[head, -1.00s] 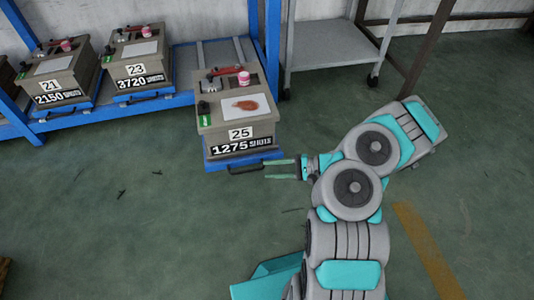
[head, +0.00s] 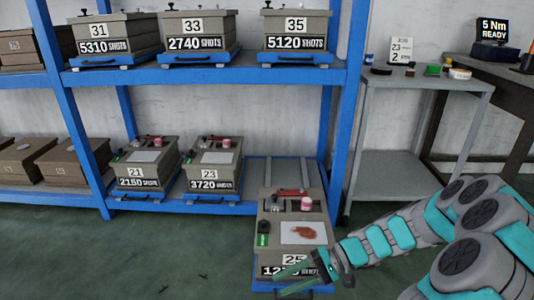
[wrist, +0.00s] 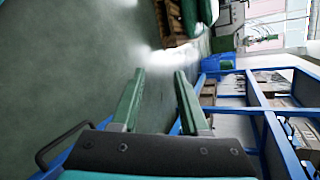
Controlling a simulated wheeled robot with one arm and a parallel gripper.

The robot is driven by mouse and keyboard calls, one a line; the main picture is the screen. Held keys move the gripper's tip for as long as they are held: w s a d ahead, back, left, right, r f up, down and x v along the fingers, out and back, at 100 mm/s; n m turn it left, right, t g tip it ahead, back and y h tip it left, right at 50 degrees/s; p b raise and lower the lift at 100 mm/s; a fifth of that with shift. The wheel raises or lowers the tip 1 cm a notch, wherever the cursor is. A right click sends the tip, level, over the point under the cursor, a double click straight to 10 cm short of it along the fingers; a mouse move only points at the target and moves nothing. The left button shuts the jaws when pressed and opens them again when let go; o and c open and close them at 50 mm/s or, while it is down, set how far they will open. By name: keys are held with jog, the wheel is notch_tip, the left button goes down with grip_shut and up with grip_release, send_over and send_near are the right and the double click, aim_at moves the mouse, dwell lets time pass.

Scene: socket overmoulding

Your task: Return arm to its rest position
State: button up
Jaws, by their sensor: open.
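My grey and teal arm reaches in from the right of the head view. My gripper (head: 284,280) is open, and its two green fingers show in front of the lower part of box 25. In the wrist view my gripper (wrist: 158,82) has its fingers apart with nothing between them but floor. Box 25 (head: 268,232) is a grey-brown mould box on a pulled-out blue tray, with a white sheet bearing a brown stain on top. My gripper partly hides its shot label. A black handle (wrist: 58,148) shows at the lower left of the wrist view.
A blue rack (head: 200,76) holds boxes on two levels, including box 23 (head: 211,165) beside the pulled-out tray. A grey cart (head: 397,172) stands to the right, with small items on top. A workbench stands at far right. Open green floor lies at front left.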

jog(key=s+r+n+g+h+p, duration=0.2)
jog(key=s+r+n+h+p, duration=0.15)
jog(key=s+r+h, duration=0.6)
jog(key=s+d+r+t+h+p, duration=0.1)
jog(key=s+d+r+h, duration=0.1)
jog(key=s+d+r, duration=0.2)
jog(key=s+d+r+m+t+h+p, duration=0.1)
jog(key=s+d+r, duration=0.3)
jog(key=s, duration=0.6)
jog(key=shift+s+d+t+h+p, duration=0.15)
jog(key=shift+d+t+h+p, duration=0.35)
jog(key=shift+d, duration=0.45)
jog(key=shift+f, duration=0.1)
dwell(0.4)
